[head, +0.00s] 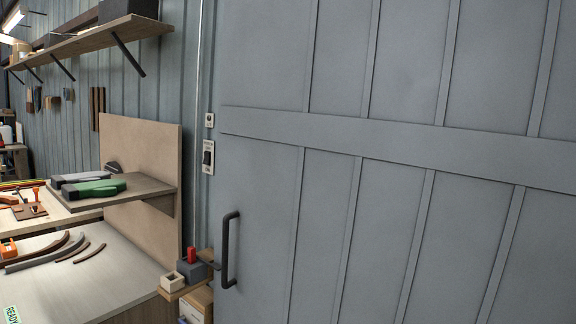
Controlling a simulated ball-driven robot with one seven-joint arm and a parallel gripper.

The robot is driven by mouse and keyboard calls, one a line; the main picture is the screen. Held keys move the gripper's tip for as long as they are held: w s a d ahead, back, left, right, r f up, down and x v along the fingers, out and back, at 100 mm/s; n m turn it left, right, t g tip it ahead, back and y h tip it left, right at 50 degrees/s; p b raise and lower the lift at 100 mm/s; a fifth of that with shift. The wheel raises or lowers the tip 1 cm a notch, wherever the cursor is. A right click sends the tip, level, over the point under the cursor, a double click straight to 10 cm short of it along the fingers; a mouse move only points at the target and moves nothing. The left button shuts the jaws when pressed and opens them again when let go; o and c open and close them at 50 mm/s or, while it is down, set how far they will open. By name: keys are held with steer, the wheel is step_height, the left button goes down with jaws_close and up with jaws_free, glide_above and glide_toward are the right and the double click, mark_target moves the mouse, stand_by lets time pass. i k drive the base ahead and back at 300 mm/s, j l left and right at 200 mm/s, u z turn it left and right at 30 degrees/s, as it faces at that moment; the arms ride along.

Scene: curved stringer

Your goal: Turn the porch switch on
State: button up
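A white switch plate with a dark rocker (208,157) is on the wall just left of the large grey door. It may be the porch switch, but its lettering is too small to read. I cannot tell which way the rocker is set. A smaller pale plate (209,120) with a dark spot sits directly above it. My gripper is not in view.
The grey door (400,145) with a black handle (230,250) fills the right side. Below the switch, a small stand holds a red item (191,255) and boxes. A workbench (85,270) with curved pieces, a board shelf (120,192) and a wall shelf (90,40) are left.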

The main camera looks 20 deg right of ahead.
mark_target(206, 155)
steer(key=z, duration=0.15)
steer(key=i+l, duration=0.1)
steer(key=i, duration=2.85)
steer(key=j+u, duration=0.05)
steer(key=j, duration=0.05)
